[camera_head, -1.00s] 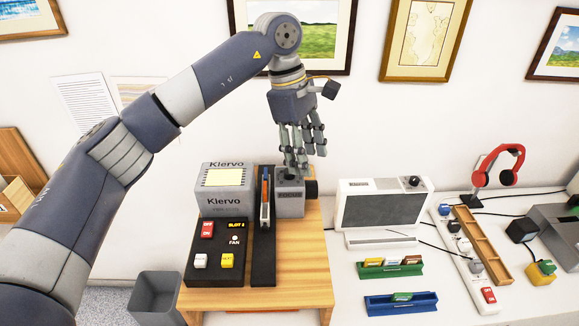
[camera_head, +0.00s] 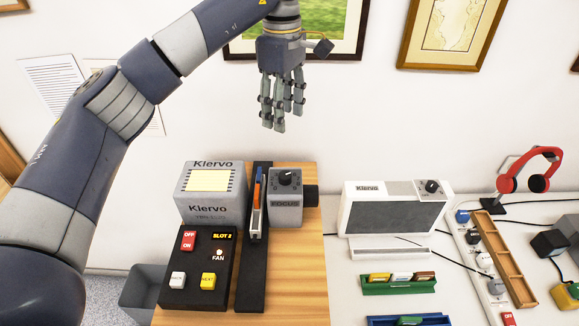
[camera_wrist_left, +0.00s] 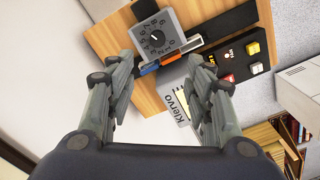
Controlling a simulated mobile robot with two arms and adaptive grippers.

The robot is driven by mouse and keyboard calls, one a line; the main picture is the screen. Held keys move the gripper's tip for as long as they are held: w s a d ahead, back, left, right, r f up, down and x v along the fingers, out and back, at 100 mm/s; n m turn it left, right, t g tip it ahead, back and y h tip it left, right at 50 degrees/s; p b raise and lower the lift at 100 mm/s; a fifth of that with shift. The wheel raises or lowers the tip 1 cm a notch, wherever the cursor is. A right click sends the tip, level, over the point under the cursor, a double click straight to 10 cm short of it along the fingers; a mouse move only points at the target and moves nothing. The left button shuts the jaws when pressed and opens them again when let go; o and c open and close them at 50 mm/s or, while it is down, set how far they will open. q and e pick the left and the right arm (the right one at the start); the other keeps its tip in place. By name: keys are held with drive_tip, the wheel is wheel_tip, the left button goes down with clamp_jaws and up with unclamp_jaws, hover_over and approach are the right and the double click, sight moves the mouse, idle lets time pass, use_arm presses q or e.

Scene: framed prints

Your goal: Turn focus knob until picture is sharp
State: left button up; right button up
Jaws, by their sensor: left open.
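The focus knob (camera_head: 287,177) is a black dial on top of the grey FOCUS box (camera_head: 286,204), with a dark lens barrel (camera_head: 310,196) on its right side. In the left wrist view the knob (camera_wrist_left: 157,38) shows a white pointer mark and a ring of numbers around it. My left gripper (camera_head: 279,125) hangs above the FOCUS box, open and empty, clear of the knob. In the left wrist view its fingers (camera_wrist_left: 160,85) are spread apart with nothing between them. My right gripper is not in view. The picture in focus is not visible.
Left of the FOCUS box stand the grey Klervo unit (camera_head: 209,200), a black slide track (camera_head: 254,280) and a control panel (camera_head: 192,285) reading SLOT 2. A white Klervo device (camera_head: 393,210) and slide racks (camera_head: 398,288) lie right. Framed prints hang behind.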

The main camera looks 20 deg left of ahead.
use_arm(q)
drive_tip(key=b, duration=0.6)
hover_over(285, 174)
wheel_tip(285, 174, down, 6)
wheel_tip(285, 174, down, 11)
drive_tip(key=p, duration=0.3)
drive_tip(key=shift+r, duration=0.15)
drive_tip(key=shift+s+f, duration=0.1)
drive_tip(key=shift+f, duration=0.3)
drive_tip(key=c, duration=1.1)
